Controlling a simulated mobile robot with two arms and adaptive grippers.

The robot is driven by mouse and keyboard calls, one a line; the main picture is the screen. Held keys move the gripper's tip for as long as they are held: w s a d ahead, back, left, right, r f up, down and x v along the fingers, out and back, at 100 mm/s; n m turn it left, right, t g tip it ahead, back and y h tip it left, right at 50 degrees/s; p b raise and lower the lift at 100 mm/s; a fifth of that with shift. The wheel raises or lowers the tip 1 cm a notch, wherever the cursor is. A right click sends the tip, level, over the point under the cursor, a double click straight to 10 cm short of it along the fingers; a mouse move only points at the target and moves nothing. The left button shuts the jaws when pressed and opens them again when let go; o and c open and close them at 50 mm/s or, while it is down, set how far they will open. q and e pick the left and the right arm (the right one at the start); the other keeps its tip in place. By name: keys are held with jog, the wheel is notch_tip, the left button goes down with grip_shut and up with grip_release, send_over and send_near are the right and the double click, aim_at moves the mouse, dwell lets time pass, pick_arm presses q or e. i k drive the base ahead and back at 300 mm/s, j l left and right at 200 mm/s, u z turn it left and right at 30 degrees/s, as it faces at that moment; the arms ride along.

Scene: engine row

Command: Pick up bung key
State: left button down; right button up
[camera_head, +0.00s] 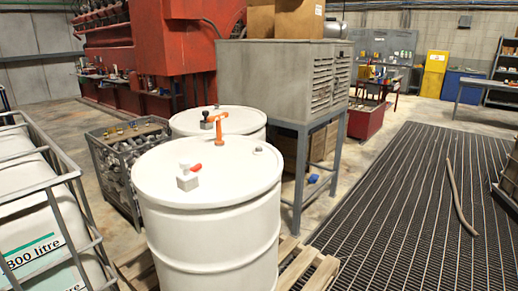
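An upright orange tool (219,129) with a short crosspiece at its top shows at the back rim of the near white drum (212,220). It looks like the bung key, but I cannot be sure. Its foot seems to be on the near drum's lid. A small grey cap (258,150) is near the lid's right edge. Neither of my grippers is in view.
A second white drum (255,122) stands behind, with a small black fitting (206,121). A wooden pallet (312,270) shows below. A wire crate (128,160) and a caged white tank (45,215) are left. A grey cabinet (270,75) stands behind. Grated floor (400,200) at right is mostly clear.

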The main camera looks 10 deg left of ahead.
aim_at(218, 118)
jog(key=i+l+u, duration=0.25)
jog(key=i+l, duration=0.6)
jog(key=l, duration=0.05)
